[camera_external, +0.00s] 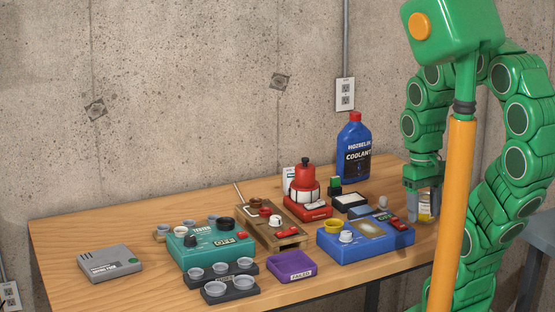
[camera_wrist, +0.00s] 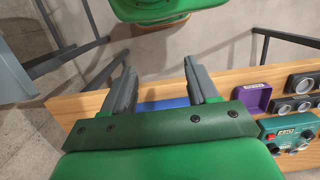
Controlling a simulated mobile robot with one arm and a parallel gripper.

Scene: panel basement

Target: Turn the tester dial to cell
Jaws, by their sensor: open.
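A teal box (camera_external: 213,254) with white lettering, a black knob (camera_external: 190,241) and a label reading OFF stands near the table's front left-centre. It looks like the tester; no "cell" mark is legible. The teal box also shows at the right edge of the wrist view (camera_wrist: 282,128), with its knobs. My gripper (camera_external: 422,190) is over the table's right end, far from the teal box. In the wrist view my gripper (camera_wrist: 161,78) has its two fingers apart with nothing between them. In the external view a small jar with a yellow label (camera_external: 426,208) shows just below the fingers.
Cups in dark holders (camera_external: 231,282) stand against the teal box's front. A purple tray (camera_external: 291,266), a blue device (camera_external: 362,243) and a wooden stand (camera_external: 268,226) lie to its right. A grey box (camera_external: 110,262) is at left, with bare table around it.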

